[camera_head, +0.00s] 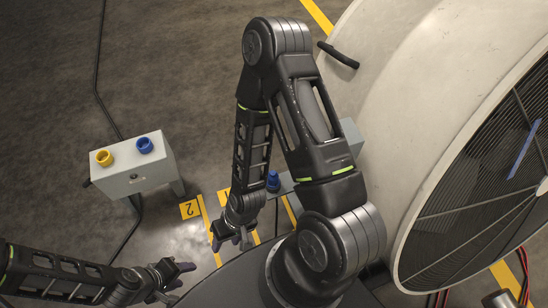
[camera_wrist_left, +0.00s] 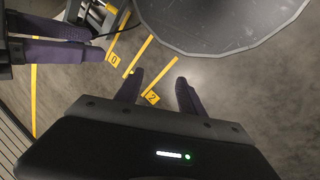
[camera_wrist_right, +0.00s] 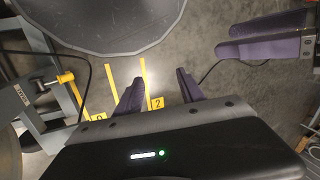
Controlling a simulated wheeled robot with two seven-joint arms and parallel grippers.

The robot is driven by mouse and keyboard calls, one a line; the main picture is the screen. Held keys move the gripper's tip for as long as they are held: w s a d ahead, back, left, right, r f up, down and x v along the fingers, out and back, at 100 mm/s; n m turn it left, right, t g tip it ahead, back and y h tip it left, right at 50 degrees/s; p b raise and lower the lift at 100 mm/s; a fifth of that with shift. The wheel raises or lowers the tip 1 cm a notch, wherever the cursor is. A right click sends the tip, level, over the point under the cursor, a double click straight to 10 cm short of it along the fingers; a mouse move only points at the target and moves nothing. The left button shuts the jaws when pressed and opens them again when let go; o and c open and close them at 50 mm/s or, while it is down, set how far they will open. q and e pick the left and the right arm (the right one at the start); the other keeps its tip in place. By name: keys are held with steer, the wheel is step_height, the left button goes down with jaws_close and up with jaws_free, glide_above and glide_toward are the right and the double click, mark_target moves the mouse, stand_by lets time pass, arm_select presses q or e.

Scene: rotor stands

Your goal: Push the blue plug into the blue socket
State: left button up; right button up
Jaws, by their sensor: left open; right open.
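The blue plug (camera_head: 273,180) stands upright on a low grey stand (camera_head: 287,184), partly hidden behind my right arm in the head view. The blue ring-shaped socket (camera_head: 144,145) is on top of a light grey box (camera_head: 140,182) at the left, beside a yellow socket (camera_head: 104,158). My right gripper (camera_head: 231,239) is open and empty, in front of and left of the plug, apart from it. My left gripper (camera_head: 176,279) is open and empty at the bottom left, below the socket box. Neither wrist view clearly shows the blue plug or socket.
A large white fan-like housing (camera_head: 400,110) with a dark grille fills the right side. Yellow floor lines (camera_head: 208,225) and a "2" mark (camera_head: 189,209) lie between the box and stand. A yellow part (camera_wrist_right: 65,78) shows on a grey frame in the right wrist view. Dark cables cross the floor.

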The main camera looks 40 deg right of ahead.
arm_select(q)
steer(key=o, duration=0.4)
step_height(320, 180, down, 4)
steer(key=b, duration=0.3)
steer(key=shift+b, duration=0.4)
arm_select(e)
steer(key=shift+o, duration=0.6)
steer(key=w+d+f+m+h, duration=0.2)
steer(key=w+d+f+m, duration=0.2)
steer(key=w+d, duration=0.4)
steer(key=d, duration=0.3)
steer(key=shift+f, duration=0.15)
step_height(320, 180, up, 2)
steer(key=m+h+b, duration=0.2)
steer(key=m+b, duration=0.1)
steer(key=m, duration=0.3)
glide_above(273, 173)
steer(key=shift+r+g, duration=0.2)
steer(key=shift+g, duration=0.2)
steer(key=shift+r, duration=0.15)
arm_select(q)
step_height(273, 173, down, 3)
steer(key=shift+f, duration=0.15)
steer(key=shift+f, duration=0.1)
arm_select(e)
step_height(273, 173, down, 10)
steer(key=b, duration=0.8)
arm_select(q)
step_height(273, 173, down, 8)
steer(key=shift+r, duration=0.1)
